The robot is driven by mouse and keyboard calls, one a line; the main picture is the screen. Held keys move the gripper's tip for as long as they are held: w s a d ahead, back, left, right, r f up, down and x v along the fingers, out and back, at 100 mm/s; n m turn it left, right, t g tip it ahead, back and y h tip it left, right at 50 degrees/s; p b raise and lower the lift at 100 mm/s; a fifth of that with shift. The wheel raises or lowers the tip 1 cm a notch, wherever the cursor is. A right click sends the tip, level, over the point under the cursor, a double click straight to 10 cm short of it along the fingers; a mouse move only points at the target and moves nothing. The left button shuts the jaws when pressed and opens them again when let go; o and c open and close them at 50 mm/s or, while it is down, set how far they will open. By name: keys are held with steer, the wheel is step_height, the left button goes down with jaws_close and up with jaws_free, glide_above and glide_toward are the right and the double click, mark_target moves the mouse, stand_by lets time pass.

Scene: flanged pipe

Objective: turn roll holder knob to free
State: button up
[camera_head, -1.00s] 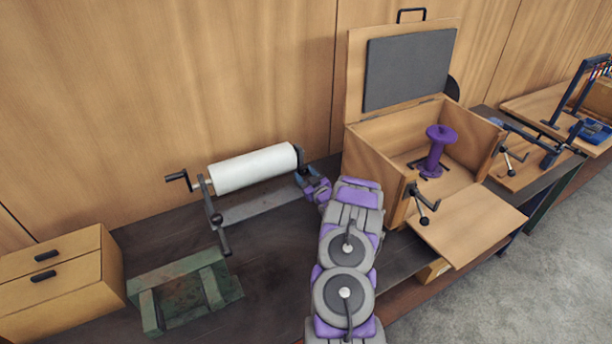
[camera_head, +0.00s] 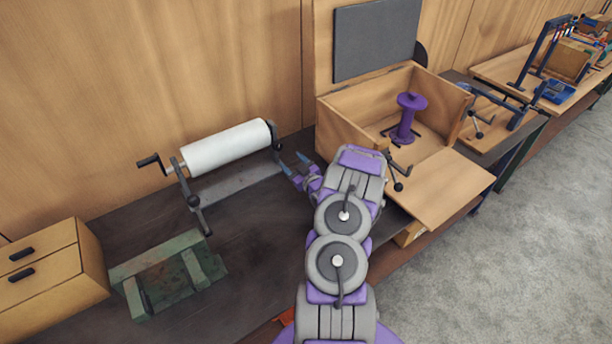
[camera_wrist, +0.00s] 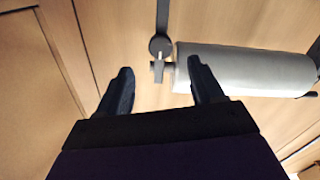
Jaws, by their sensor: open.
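The roll holder is a grey frame (camera_head: 238,185) carrying a white roll (camera_head: 226,146), with a black crank on its left end. A dark end piece (camera_head: 275,135) stands at the roll's right end. My gripper (camera_head: 294,162) is open and empty just right of that end piece, apart from it. In the wrist view, the open fingers (camera_wrist: 163,82) point towards the holder. A round dark knob (camera_wrist: 160,44) on the holder's upright shows beyond the gap between them. The roll (camera_wrist: 245,72) extends to the right. Whether the knob is locked cannot be told.
A wooden box (camera_head: 345,132) with a raised lid and a purple spool (camera_head: 407,118) stands right of my gripper. A green metal frame (camera_head: 165,270) and a drawer unit (camera_head: 92,262) stand at left. Bare dark bench (camera_head: 250,235) lies in front of the holder.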

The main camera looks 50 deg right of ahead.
steer(key=v, duration=0.8)
steer(key=shift+s+p, duration=0.3)
steer(key=shift+p, duration=0.05)
steer(key=shift+a, duration=0.1)
steer(key=w+a+r+n+g+y, duration=0.25)
steer(key=w+a+r+g, duration=0.25)
steer(key=w+a, duration=0.3)
steer(key=s+a+r+g+b, duration=0.2)
steer(key=a+r+g, duration=0.45)
steer(key=a, duration=0.55)
steer(key=s+a+r+g+y, duration=0.1)
steer(key=s+a+r+g, duration=0.1)
steer(key=s+a, duration=0.6)
steer(key=s+a+r+m+g+y, duration=0.1)
steer(key=s+a+r+g, duration=0.2)
steer(key=s+a, duration=0.6)
steer(key=s+a+r+g+y, duration=0.1)
steer(key=s+a+r+g, duration=0.1)
steer(key=s+a+r, duration=0.3)
steer(key=s+a+b, duration=0.1)
steer(key=s+a, duration=0.3)
steer(key=s, duration=0.7)
steer(key=shift+a+r+m, duration=0.25)
steer(key=shift+m, duration=0.1)
